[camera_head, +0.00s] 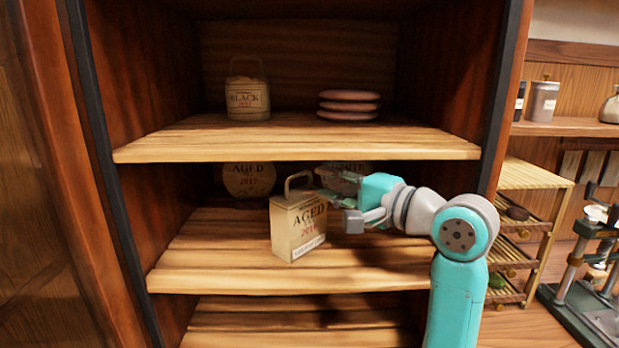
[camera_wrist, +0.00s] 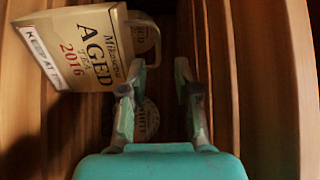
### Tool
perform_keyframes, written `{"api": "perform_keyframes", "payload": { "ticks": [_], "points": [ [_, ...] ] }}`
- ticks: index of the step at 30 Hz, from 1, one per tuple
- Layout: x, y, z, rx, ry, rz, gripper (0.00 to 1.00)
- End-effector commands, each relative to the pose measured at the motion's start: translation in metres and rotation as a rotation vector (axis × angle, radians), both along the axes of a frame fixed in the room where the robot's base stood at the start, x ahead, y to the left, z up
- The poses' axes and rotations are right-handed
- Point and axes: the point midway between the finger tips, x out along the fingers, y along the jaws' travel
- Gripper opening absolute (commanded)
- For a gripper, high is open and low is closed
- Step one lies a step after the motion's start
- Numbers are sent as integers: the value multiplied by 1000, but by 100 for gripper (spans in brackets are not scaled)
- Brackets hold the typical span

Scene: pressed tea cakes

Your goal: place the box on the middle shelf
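The box (camera_head: 298,226) is cream, labelled "AGED 2016", with a loop handle (camera_head: 298,184) on top. It appears to stand on the middle shelf (camera_head: 220,280), turned at an angle, near the front edge. My gripper (camera_head: 350,205) is just right of the box. In the wrist view, my gripper (camera_wrist: 160,75) has its fingers apart with nothing between them. The box (camera_wrist: 85,45) lies to the left of both fingers there, its handle (camera_wrist: 152,40) close to the left fingertip. I cannot tell whether they touch.
Two round labelled packages, "AGED 2017" (camera_head: 248,179) and a partly hidden one (camera_head: 340,170), stand at the back of the middle shelf. The upper shelf (camera_head: 180,147) holds a "BLACK" box (camera_head: 247,98) and stacked discs (camera_head: 348,105). Its board is close above the handle.

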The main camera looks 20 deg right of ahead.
Motion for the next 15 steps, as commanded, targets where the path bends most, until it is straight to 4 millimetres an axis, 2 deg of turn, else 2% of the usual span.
{"api": "perform_keyframes", "payload": {
  "ticks": [6, 15],
  "points": [
    [-29, -17, 0, 0, 0, -2, 31],
    [-40, -22, 0, 0, 0, 0, 31]
  ]
}}
